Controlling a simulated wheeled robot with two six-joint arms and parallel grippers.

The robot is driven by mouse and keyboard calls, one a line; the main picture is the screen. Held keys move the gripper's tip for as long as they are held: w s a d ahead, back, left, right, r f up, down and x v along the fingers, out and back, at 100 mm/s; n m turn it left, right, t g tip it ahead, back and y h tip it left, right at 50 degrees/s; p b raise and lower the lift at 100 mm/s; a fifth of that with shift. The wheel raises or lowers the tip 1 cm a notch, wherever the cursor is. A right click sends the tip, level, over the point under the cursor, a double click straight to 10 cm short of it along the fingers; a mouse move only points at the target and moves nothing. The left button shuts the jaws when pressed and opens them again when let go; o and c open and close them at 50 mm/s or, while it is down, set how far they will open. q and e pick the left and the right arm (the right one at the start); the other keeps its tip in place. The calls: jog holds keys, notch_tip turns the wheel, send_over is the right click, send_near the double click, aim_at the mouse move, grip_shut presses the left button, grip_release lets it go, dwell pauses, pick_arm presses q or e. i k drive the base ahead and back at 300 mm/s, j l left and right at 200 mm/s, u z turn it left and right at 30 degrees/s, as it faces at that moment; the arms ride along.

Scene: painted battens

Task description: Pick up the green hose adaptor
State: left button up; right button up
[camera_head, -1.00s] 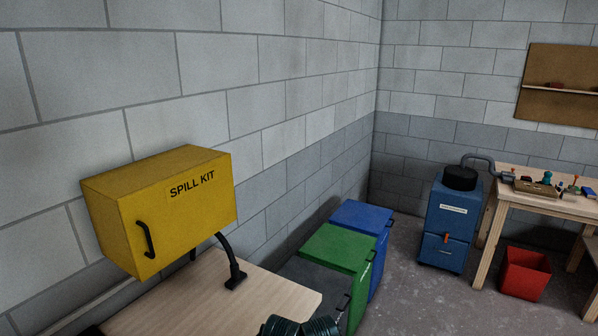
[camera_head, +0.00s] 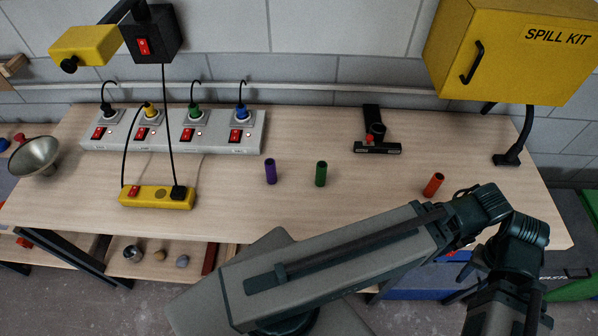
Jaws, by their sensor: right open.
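The green hose adaptor (camera_head: 320,174) is a short dark green tube standing upright near the middle of the wooden bench (camera_head: 230,215). My right arm reaches across the lower front of the view and bends downward at the right. My right gripper (camera_head: 507,305) is at the lower right, well away from the green adaptor; its fingertips are not clearly seen. Nothing is seen held. My left gripper is not in view.
A black fixture (camera_head: 378,148) stands behind the tubes. The yellow spill kit box (camera_head: 510,50) hangs at the right. Bench around the green adaptor is clear.

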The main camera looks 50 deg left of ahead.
aim_at(321, 166)
jog(key=u, duration=1.6)
